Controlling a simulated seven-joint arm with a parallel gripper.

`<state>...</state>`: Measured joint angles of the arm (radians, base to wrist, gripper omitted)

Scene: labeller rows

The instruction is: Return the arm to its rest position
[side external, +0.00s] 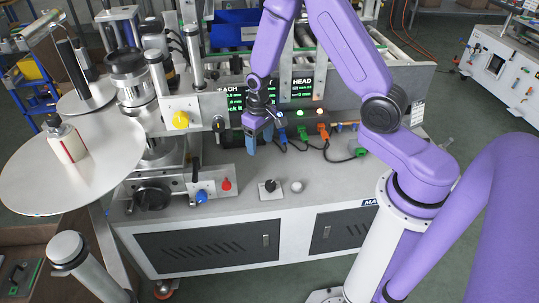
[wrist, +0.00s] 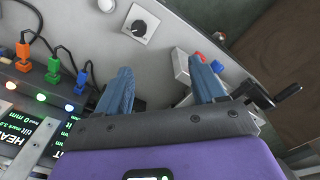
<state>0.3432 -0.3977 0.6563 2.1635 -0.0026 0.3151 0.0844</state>
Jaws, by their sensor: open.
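My purple arm reaches in from the right in the side external view. My gripper (side external: 260,138) points down above the grey deck of the labelling machine (side external: 245,184), in front of the display panel (side external: 296,88). In the wrist view my gripper (wrist: 160,82) shows two blue fingers wide apart with nothing between them. The fingers are clear of the deck's knob plate (wrist: 141,24). I cannot tell the exact height of the fingertips above the deck.
Coloured plugs with cables, one of them orange (side external: 323,131), line the panel's foot. A rotary knob (side external: 270,185) and a white button (side external: 296,186) sit on the front deck. A round plate (side external: 105,160) at the left carries a white-and-red bottle (side external: 66,142).

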